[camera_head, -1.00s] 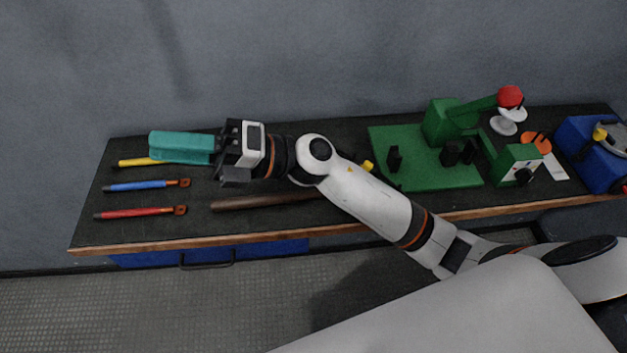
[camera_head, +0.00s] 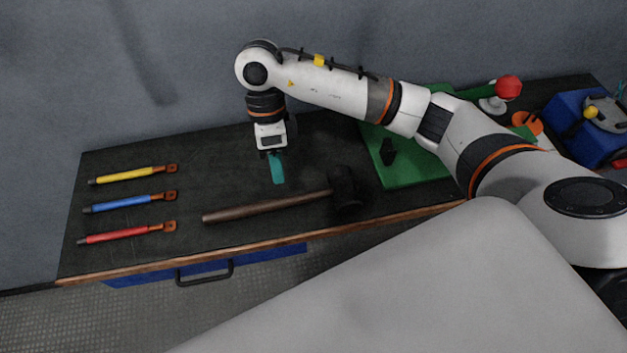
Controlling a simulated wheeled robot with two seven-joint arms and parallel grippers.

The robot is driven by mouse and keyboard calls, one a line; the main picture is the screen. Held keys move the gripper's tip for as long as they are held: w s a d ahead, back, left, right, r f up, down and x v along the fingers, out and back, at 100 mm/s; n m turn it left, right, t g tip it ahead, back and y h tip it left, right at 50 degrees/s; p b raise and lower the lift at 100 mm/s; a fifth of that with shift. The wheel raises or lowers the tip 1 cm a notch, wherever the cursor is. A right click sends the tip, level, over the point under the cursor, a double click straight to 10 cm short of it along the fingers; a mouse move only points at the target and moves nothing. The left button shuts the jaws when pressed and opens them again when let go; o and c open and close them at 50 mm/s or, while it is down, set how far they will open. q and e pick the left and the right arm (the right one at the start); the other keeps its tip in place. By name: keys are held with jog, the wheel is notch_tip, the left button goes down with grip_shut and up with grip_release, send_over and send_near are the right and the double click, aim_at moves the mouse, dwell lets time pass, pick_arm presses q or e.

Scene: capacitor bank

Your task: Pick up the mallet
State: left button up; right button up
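The mallet lies on the dark workbench top (camera_head: 200,170). Its long brown handle (camera_head: 265,207) points left, and its black head (camera_head: 345,190) is at the right end. My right gripper (camera_head: 278,168) hangs with its teal fingers pointing down, behind the handle in the picture and left of the head. It appears apart from the mallet. The fingers overlap in this view, so I cannot tell whether they are open or shut. My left gripper is not in view.
Yellow (camera_head: 125,174), blue (camera_head: 122,203) and red (camera_head: 120,234) handled tools lie at the bench's left. A green fixture (camera_head: 405,170) with a red knob (camera_head: 508,88) stands right of the mallet, partly behind my arm. A blue box (camera_head: 580,130) is at far right.

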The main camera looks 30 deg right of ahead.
aim_at(286, 197)
jog(key=x, duration=0.2)
jog(key=shift+s+f+p, duration=0.15)
jog(key=shift+f+p, duration=0.2)
jog(key=shift+p, duration=0.05)
jog(key=p+x, duration=0.2)
jog(key=x, duration=0.1)
jog(key=p+x, duration=0.1)
jog(key=shift+s+d+f, duration=0.25)
jog(key=shift+s+f, duration=0.05)
jog(key=shift+s, duration=0.1)
jog(key=shift+f, duration=0.35)
grip_shut()
